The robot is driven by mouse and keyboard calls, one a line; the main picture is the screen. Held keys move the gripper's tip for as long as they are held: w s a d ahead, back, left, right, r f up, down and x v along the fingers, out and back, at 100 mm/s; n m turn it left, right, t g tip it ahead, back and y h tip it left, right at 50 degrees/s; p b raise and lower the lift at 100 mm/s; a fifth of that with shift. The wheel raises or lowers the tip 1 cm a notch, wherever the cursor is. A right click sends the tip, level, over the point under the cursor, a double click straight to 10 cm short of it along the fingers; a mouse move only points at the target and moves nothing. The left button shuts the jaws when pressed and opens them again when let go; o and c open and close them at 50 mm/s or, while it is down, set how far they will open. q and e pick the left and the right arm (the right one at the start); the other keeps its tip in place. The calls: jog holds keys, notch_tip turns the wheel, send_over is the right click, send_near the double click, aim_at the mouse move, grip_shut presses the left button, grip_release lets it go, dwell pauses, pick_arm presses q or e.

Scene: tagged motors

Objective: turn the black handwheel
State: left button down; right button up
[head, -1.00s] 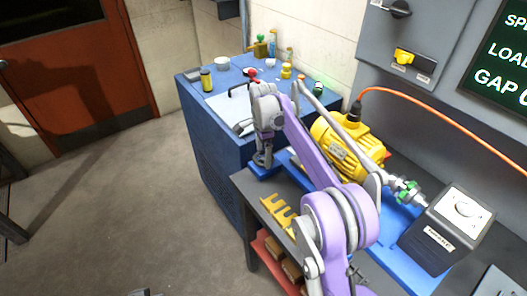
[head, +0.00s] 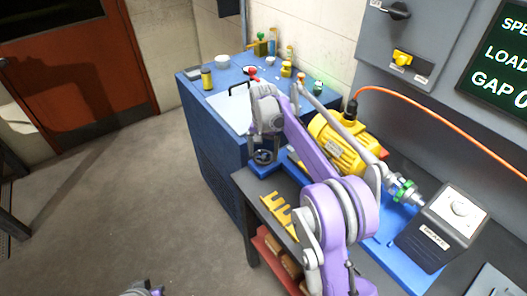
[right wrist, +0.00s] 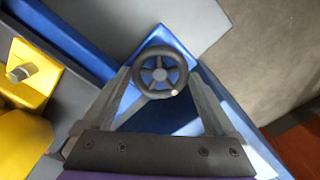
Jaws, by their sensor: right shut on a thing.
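The black handwheel (right wrist: 149,61) is a small spoked wheel at the end of the blue base, seen face-on between the fingers in the right wrist view. It also shows in the head view (head: 264,157), just below my right gripper (head: 265,146). My right gripper (right wrist: 160,80) is shut on the handwheel, with one finger on each side of the rim. A small light knob shows on the rim's lower right in the right wrist view. My left gripper is not seen; only a bit of grey and purple shows at the head view's bottom edge.
A yellow motor (head: 342,143) with an orange cable (head: 440,118) stands on the blue base right of the wheel. A grey box with a dial (head: 440,228) is farther right. A yellow forked piece (head: 277,208) lies on the dark bench. A blue cabinet (head: 212,140) stands behind.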

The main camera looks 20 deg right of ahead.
jog(key=n, duration=0.4)
jog(key=shift+n, duration=0.3)
jog(key=n, duration=0.5)
jog(key=shift+p, duration=0.3)
jog(key=n, duration=0.9)
jog(key=shift+n, duration=0.3)
jog(key=n, duration=1.3)
jog(key=shift+n, duration=2.4)
